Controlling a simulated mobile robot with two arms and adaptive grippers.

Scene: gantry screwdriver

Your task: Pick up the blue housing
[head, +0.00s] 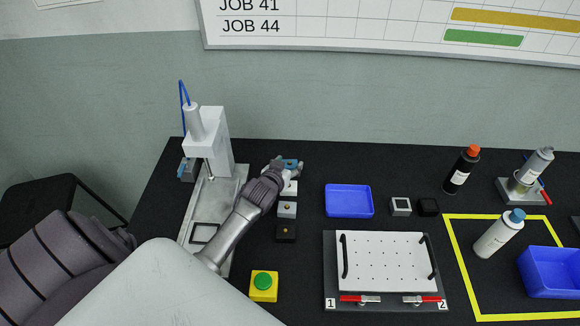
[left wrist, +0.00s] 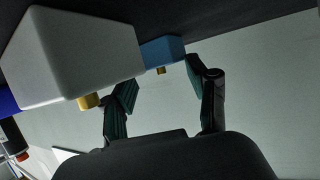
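The blue housing (head: 290,162) is a small block at the far end of a short row of housings, partly hidden by my left gripper (head: 284,168) in the head view. In the left wrist view the blue housing (left wrist: 161,50) shows beyond the fingertips, with a small brass piece on it. My left gripper (left wrist: 163,82) is open, its two fingers apart. The right finger's tip is close to the blue housing's edge; I cannot tell whether they touch. A white housing (left wrist: 72,58) is large and near on the left. My right gripper is not in view.
A grey housing (head: 287,209) and a black one (head: 286,233) continue the row. The gantry screwdriver (head: 208,145) stands left. A blue tray (head: 349,201), a perforated plate (head: 386,262) and a yellow button box (head: 263,286) lie nearby. Bottles stand further right.

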